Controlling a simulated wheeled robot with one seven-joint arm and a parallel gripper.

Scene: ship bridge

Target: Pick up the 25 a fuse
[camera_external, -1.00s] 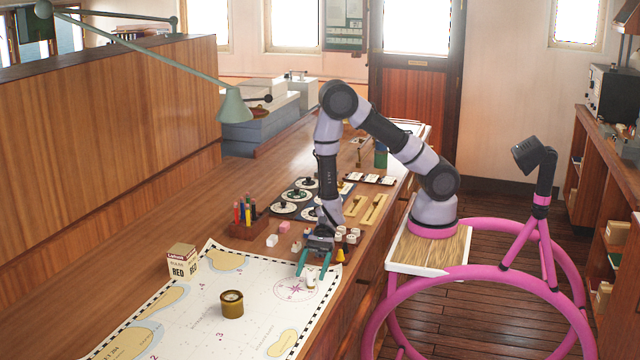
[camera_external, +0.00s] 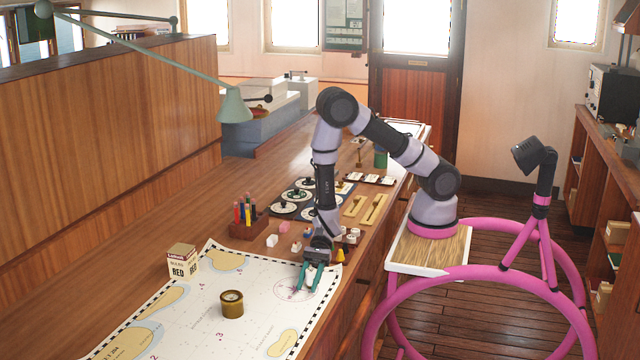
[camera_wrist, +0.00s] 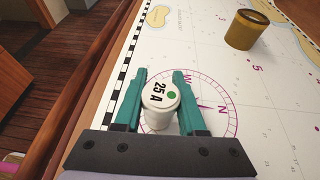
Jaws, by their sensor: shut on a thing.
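The 25 A fuse (camera_wrist: 160,104) is a white cylinder with "25 A" and a green dot on its top face. In the wrist view it is between the two teal fingers of my gripper (camera_wrist: 159,100), which are shut on it. It is over or on the compass rose of the chart; I cannot tell whether it touches the paper. In the external view my gripper (camera_external: 309,280) is low over the chart's right part, and the fuse is hard to make out there.
The paper chart (camera_external: 262,325) covers the near counter. A brass cylinder (camera_external: 232,304) stands on it, also in the wrist view (camera_wrist: 246,30). A RED-labelled box (camera_external: 183,261), a pencil holder (camera_external: 248,228), a yellow cone (camera_external: 340,256) and several small blocks are nearby.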

